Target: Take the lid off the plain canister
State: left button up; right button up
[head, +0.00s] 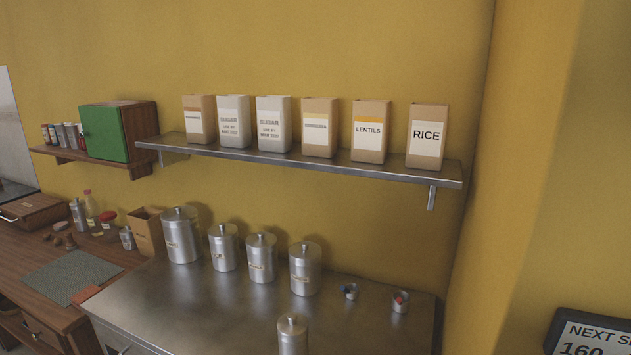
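Several steel canisters with knobbed lids stand in a row on the steel counter: a large one (183,240), two smaller ones (223,250) (261,262) and another (306,272) at the right. Each of these seems to bear a small label. A separate steel canister (292,338) stands nearer me, its lid on and its knob up. No label shows on its visible part, so it looks like the plain canister; its bottom is cut off by the picture's lower edge. Neither of my grippers is in view.
Two small metal cups (349,293) (400,303) with coloured contents stand right of the row. A steel shelf (400,172) with paper bags overhangs the counter's back. The steel counter (215,305) is clear left of the front canister. A wooden counter (110,250) adjoins at left.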

aim_at(291, 325)
jog(key=i+j+z, duration=0.2)
jog(key=j, duration=0.15)
jog(key=j+z, duration=0.15)
jog(key=j, duration=0.2)
jog(key=i+j+z, duration=0.2)
jog(key=j, duration=0.15)
jog(key=j+z, duration=0.2)
jog(key=j, duration=0.2)
